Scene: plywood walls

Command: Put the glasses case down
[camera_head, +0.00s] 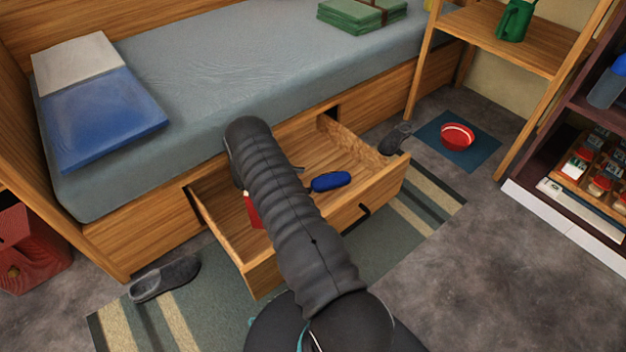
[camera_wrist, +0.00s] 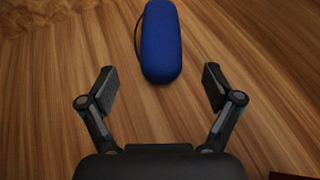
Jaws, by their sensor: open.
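The blue glasses case (camera_head: 331,181) lies in the open wooden drawer (camera_head: 262,272) under the bed, toward the drawer's right part. It also shows in the wrist view (camera_wrist: 161,42), lying on the wood-grained drawer bottom with a thin dark loop along its left side. My gripper (camera_wrist: 158,88) is open and empty. In the wrist view its two fingers are spread wide, and the case lies beyond the fingertips, roughly centred between them and apart from them. In the head view my arm covers the middle of the drawer and mostly hides the gripper.
A red item (camera_head: 253,212) lies in the drawer left of my arm. Dark slippers stand on the floor left (camera_head: 165,279) and right (camera_head: 395,139) of the drawer. A red bowl (camera_head: 457,136) sits on a blue mat (camera_head: 484,152).

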